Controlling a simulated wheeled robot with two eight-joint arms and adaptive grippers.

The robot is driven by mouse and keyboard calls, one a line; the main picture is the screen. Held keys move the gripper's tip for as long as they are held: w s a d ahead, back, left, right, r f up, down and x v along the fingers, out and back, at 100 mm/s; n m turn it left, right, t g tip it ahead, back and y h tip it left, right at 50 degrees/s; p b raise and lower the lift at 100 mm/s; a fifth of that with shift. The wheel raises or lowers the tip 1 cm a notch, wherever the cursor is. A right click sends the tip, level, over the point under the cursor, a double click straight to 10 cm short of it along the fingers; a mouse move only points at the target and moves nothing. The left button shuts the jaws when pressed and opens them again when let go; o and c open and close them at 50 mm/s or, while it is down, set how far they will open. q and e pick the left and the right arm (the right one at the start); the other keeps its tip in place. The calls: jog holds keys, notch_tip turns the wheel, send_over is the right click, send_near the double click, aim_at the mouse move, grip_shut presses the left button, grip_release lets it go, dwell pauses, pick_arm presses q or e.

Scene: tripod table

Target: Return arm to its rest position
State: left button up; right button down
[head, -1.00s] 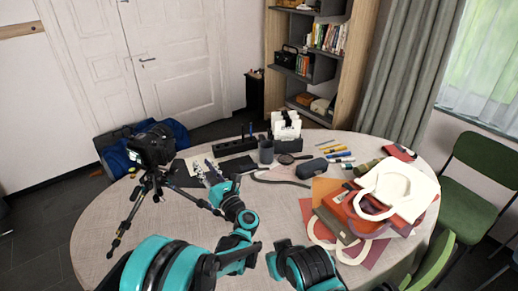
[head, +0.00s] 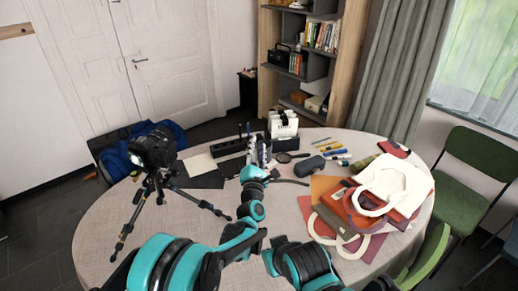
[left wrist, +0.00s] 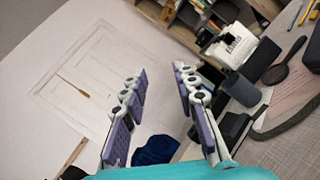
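My left arm reaches over the round table (head: 100,235) from the bottom of the head view. Its gripper (head: 258,152) is raised over the back middle of the table. In the left wrist view the two purple-padded fingers (left wrist: 160,80) stand apart with nothing between them. Part of my right arm shows at the bottom of the head view; its gripper is not seen.
A camera on a tripod (head: 153,150) stands at the left. A white-card holder (head: 283,125) stands near the left gripper, with a magnifying glass (head: 284,157) beside it. Bags (head: 395,180) lie at the right.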

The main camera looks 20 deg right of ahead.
pick_arm(q)
jog(key=shift+s+d+f+m+g+h, duration=0.15)
jog(key=shift+d+f+m+g+h, duration=0.2)
jog(key=shift+d+m, duration=0.2)
jog(key=shift+r, duration=0.15)
jog(key=s+a+r+m+g+y, duration=0.1)
jog(key=s+a+r+m+g, duration=0.2)
jog(key=a, duration=0.5)
jog(key=s+a+r+m+y, duration=0.1)
jog(key=s+a+m, duration=0.2)
jog(key=a+m, duration=0.35)
jog(key=s+a+r+m+g+y, duration=0.1)
jog(key=s+a+r+m+g, duration=0.15)
jog(key=a, duration=0.75)
jog(key=s+a+f+m+g+y, duration=0.2)
jog(key=s+a+f, duration=0.4)
jog(key=s+a, duration=0.5)
jog(key=s+a+f+m+g+y, duration=0.3)
jog(key=s+a+f+m, duration=0.4)
jog(key=s+a, duration=0.4)
jog(key=s+y, duration=0.1)
jog(key=s, duration=0.2)
jog(key=shift+s+f, duration=0.2)
jog(key=shift+s, duration=0.15)
jog(key=shift+y, duration=0.25)
